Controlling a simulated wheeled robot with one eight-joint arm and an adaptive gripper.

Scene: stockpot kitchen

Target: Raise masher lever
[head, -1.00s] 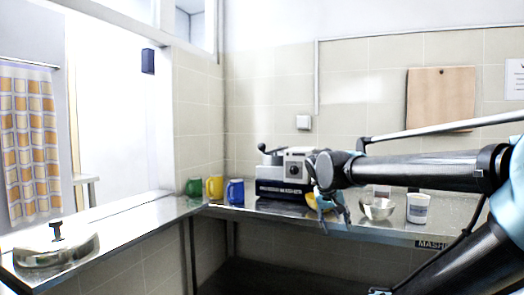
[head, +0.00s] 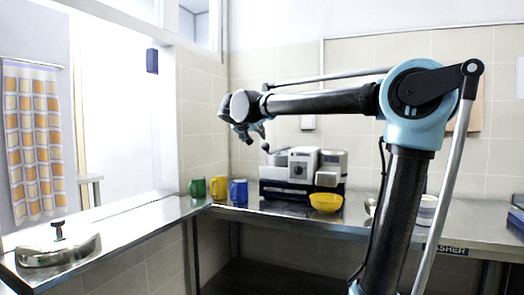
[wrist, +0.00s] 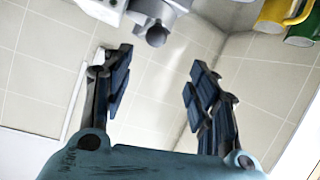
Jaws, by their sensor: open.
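The masher (head: 301,170), a grey and black machine, stands on the steel counter against the tiled wall. Its lever, with a dark round knob (head: 266,147), sticks out at its left end. My gripper (head: 256,137) is up by that end, just above and left of the knob in the head view; it holds nothing. In the wrist view my gripper (wrist: 157,72) has its two fingers spread wide. The masher's edge and a dark round-ended part (wrist: 156,35), likely the lever knob, show beyond the gap between them, apart from the fingers.
A yellow bowl (head: 325,202) stands at the masher's front right. Green (head: 198,187), yellow (head: 216,187) and blue (head: 238,191) mugs stand left of it. A white tub (head: 427,210) is right, partly behind my arm.

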